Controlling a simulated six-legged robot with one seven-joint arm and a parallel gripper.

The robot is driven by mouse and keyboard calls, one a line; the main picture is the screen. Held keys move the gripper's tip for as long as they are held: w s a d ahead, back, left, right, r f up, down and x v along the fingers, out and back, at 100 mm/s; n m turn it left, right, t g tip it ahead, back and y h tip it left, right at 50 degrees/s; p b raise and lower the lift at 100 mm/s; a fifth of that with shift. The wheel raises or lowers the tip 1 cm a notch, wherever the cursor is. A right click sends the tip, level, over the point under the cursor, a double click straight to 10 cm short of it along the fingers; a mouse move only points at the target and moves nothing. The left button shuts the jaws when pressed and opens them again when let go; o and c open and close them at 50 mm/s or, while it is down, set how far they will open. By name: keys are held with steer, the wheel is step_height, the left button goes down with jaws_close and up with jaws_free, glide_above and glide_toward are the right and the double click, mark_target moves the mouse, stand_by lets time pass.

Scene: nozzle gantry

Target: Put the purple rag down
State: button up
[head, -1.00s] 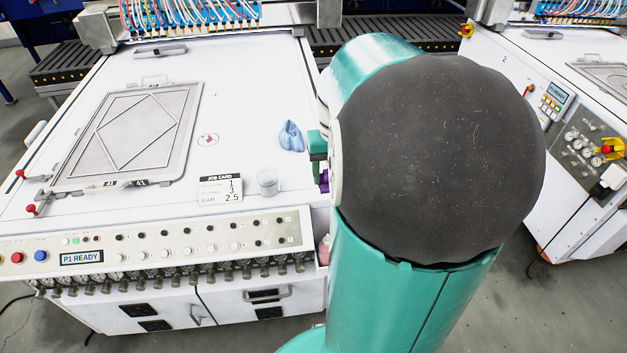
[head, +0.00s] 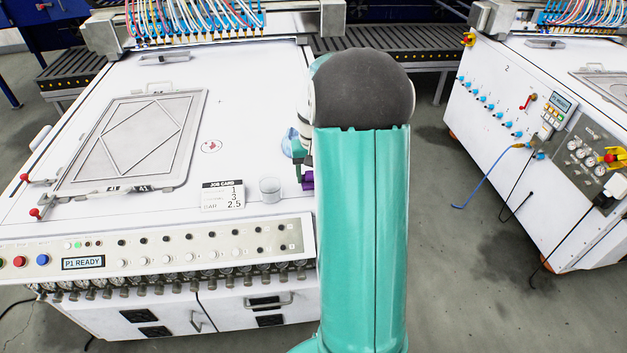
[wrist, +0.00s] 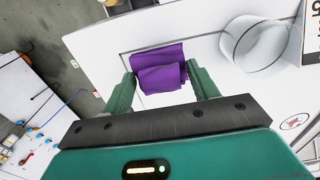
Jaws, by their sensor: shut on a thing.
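The purple rag (wrist: 160,60) is folded and held between the two green fingers of my gripper (wrist: 161,76), which is shut on it. In the head view a small piece of the purple rag (head: 308,180) shows beside my arm, at the right side of the white machine top (head: 245,95). My gripper (head: 301,165) is mostly hidden behind my arm there. A thin outline on the white top shows around the rag in the wrist view. I cannot tell whether the rag touches the surface.
A clear cup (head: 270,190) stands close to the rag, left of it in the head view; it also shows in the wrist view (wrist: 255,45). A job card (head: 222,195) lies left of the cup. A framed plate (head: 130,140) lies farther left.

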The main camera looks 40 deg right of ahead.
mark_target(313, 181)
steer(key=shift+f, duration=1.35)
steer(key=shift+f, duration=0.1)
steer(key=o, duration=0.9)
